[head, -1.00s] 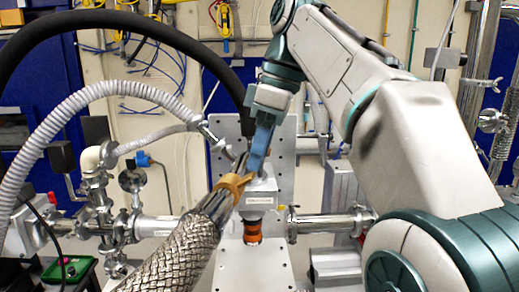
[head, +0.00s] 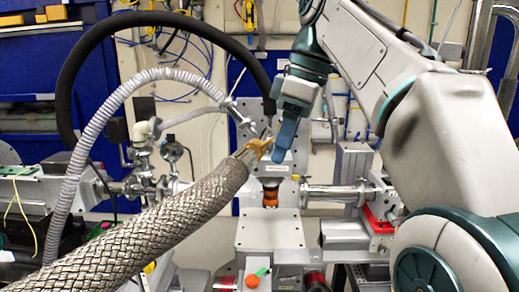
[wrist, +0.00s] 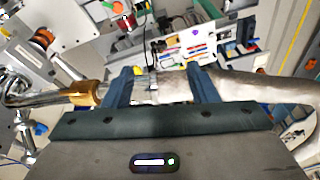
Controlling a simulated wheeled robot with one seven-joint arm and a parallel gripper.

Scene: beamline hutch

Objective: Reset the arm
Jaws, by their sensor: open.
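My gripper (head: 285,147) hangs from my arm near the middle of the head view, its blue fingers pointing down. In the wrist view my gripper (wrist: 160,75) has its two fingers spread wide apart. A braided metal hose (head: 165,212) with a brass collar (head: 258,149) at its end reaches up close to the fingers. In the wrist view the braided hose (wrist: 250,86) and the brass collar (wrist: 85,93) lie across behind the fingers. I cannot tell whether they touch.
An orange-brown fitting (head: 270,194) sits below my gripper on a grey metal stand. Steel beam pipes (head: 332,195) run to the right. A grey corrugated hose (head: 88,150) and a black hose (head: 72,75) arch at left. A grey plate (head: 270,232) in front is clear.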

